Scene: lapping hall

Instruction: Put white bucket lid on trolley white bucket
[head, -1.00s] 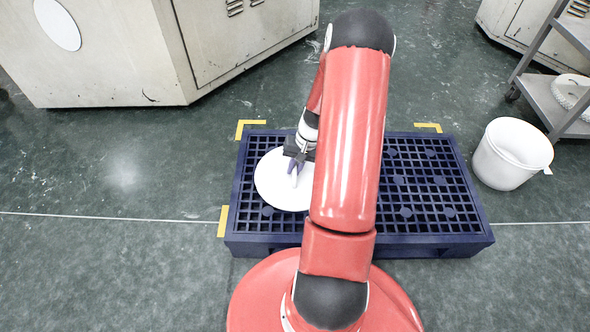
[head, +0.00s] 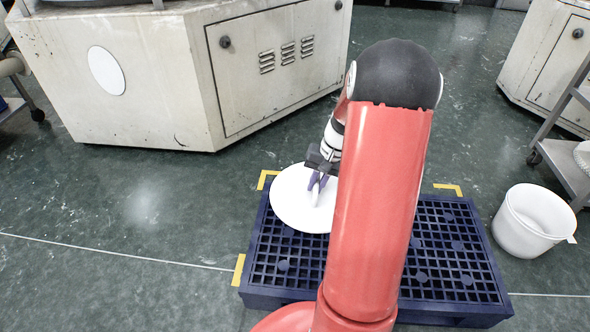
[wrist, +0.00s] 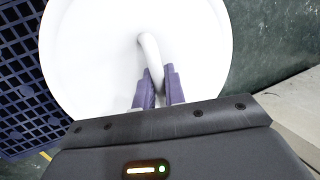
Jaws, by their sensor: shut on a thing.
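The white round lid (head: 290,208) is in my gripper (head: 316,182), held above the left part of the dark blue pallet and overlapping its back edge in the head view. In the wrist view the lid (wrist: 95,45) fills the upper middle, and the purple fingers (wrist: 160,92) are shut on its curved white handle (wrist: 150,55). A white bucket (head: 528,232) stands open and upright on the floor right of the pallet. A grey trolley (head: 562,172) is cut off at the right edge. A white thing (head: 584,154) on its shelf is mostly out of view; I cannot tell what it is.
The dark blue grid pallet (head: 452,290) lies in front of me with yellow corner marks (head: 449,188) around it. A large cream machine cabinet (head: 160,75) stands behind at the left, another (head: 550,60) at the back right. Green floor is free between them and at left.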

